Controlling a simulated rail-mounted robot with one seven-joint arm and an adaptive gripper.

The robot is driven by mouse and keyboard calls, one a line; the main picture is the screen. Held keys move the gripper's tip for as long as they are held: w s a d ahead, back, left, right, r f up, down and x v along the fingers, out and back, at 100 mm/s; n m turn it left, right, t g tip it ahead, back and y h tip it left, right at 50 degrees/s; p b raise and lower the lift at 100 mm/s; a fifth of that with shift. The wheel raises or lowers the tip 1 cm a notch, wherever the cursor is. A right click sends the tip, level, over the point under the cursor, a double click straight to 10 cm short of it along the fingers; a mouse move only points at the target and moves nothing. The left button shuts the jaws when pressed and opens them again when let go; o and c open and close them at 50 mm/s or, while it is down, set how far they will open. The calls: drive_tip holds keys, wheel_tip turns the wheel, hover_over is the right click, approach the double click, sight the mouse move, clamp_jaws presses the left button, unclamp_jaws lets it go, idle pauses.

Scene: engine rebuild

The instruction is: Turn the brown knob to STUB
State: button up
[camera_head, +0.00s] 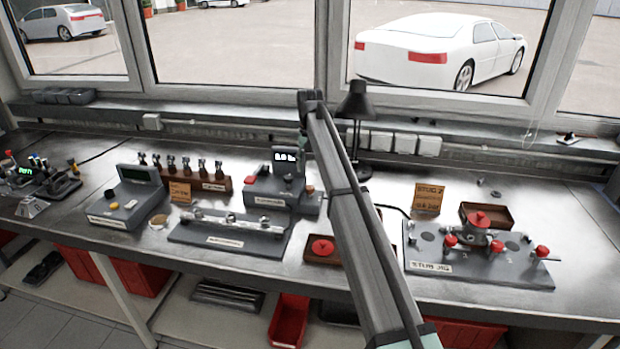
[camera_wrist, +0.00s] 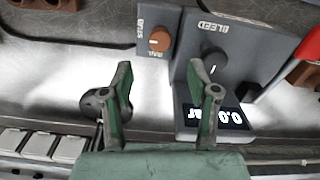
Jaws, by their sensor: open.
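The brown knob (camera_wrist: 159,41) sits on a small grey panel (camera_wrist: 146,18) beside the pressure unit in the wrist view. A pale mark shows on the knob. One label by it looks like RAIL; the other is too small to read surely. My gripper (camera_wrist: 160,72) is open and empty, its green fingers spread either side of the knob's line. The fingertips appear short of the knob, not touching it. In the head view the knob (camera_head: 310,189) is a small brown spot by the pressure unit (camera_head: 274,188); my arm hides the gripper.
A black BLEED knob (camera_wrist: 213,58) and a lit display (camera_wrist: 216,115) sit next to the panel. A red part (camera_wrist: 309,55) is at the right edge. A black lamp (camera_head: 356,105) stands behind my arm. The stub jig (camera_head: 425,267) is on the bench at the right.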

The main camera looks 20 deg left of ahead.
drive_tip(key=shift+r, duration=2.15)
